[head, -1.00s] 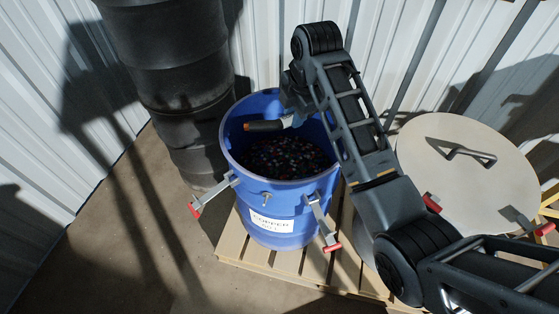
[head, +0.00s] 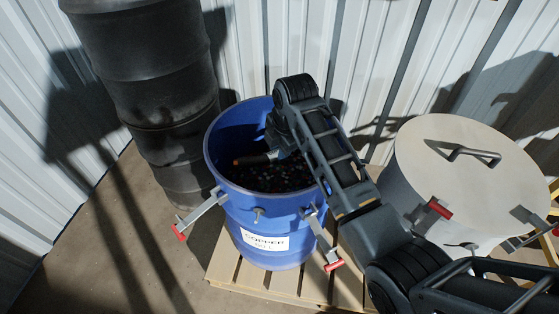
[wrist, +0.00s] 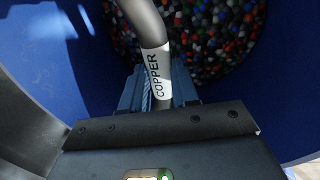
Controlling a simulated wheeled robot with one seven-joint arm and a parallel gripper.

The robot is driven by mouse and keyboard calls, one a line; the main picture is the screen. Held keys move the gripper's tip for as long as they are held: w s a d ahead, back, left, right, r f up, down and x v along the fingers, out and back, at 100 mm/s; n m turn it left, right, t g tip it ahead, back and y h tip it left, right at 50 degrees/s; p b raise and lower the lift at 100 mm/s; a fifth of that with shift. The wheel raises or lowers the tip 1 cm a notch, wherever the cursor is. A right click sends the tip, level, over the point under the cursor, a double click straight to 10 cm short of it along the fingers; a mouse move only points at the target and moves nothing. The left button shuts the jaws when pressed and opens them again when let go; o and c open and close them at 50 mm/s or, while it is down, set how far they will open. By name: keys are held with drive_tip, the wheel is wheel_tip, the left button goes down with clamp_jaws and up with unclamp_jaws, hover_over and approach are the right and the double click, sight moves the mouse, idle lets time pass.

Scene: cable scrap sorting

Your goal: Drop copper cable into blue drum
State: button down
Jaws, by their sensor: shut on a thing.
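The blue drum (head: 232,168) stands open on a pallet, with a "COPPER" label on its front and a bed of multicoloured bits (wrist: 205,32) inside. My gripper (wrist: 155,95) is inside the drum mouth, shut on the copper cable (wrist: 143,22). The cable is thick and grey, with a white "COPPER" tag at the jaws. In the head view the cable's end (head: 240,161) points left with an orange-brown tip, above the bits. My arm hides the drum's right rim and most of the gripper there.
A black drum stack (head: 150,80) stands close at the left. A lidded pale drum (head: 450,185) stands at the right, with a handle and red-tipped clamps. The pallet (head: 285,285) is under the blue drum. A corrugated wall (head: 290,40) is behind.

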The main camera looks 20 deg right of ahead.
drive_tip(key=shift+f+b, duration=0.4)
drive_tip(key=shift+f, duration=1.4)
drive_tip(key=shift+f, duration=0.4)
drive_tip(key=shift+f, duration=0.2)
drive_tip(key=c, duration=0.8)
unclamp_jaws()
drive_tip(key=shift+c, duration=0.2)
drive_tip(key=p+v, duration=0.2)
drive_tip(key=v, duration=1.1)
drive_tip(key=shift+p, duration=0.35)
drive_tip(key=shift+w+r, duration=0.1)
drive_tip(key=shift+w, duration=0.05)
